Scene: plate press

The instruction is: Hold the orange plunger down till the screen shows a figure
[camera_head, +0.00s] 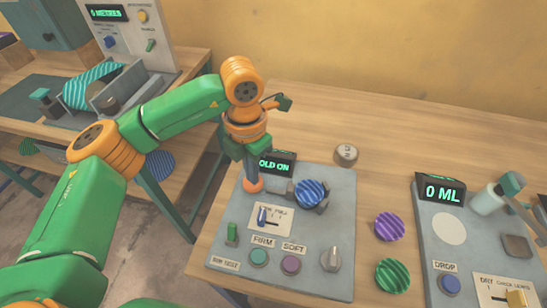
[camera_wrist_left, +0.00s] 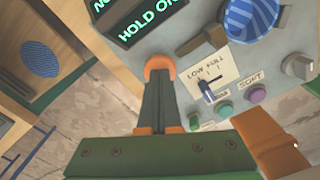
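The orange plunger (camera_head: 252,184) stands at the left edge of the grey press panel (camera_head: 325,270), beside the screen. It also shows in the left wrist view as an orange round knob (camera_wrist_left: 159,64). My left gripper (camera_head: 250,168) is directly above it. In the wrist view its two dark fingers (camera_wrist_left: 160,84) are together, with their tips at the knob and seemingly touching it. The knob is not between the fingers. The screen (camera_head: 277,163) is partly hidden in the head view; in the wrist view (camera_wrist_left: 150,22) it reads "HOLD ON" below a cut-off line. My right gripper is not in view.
A "0 ML" station (camera_head: 443,192) stands further right.

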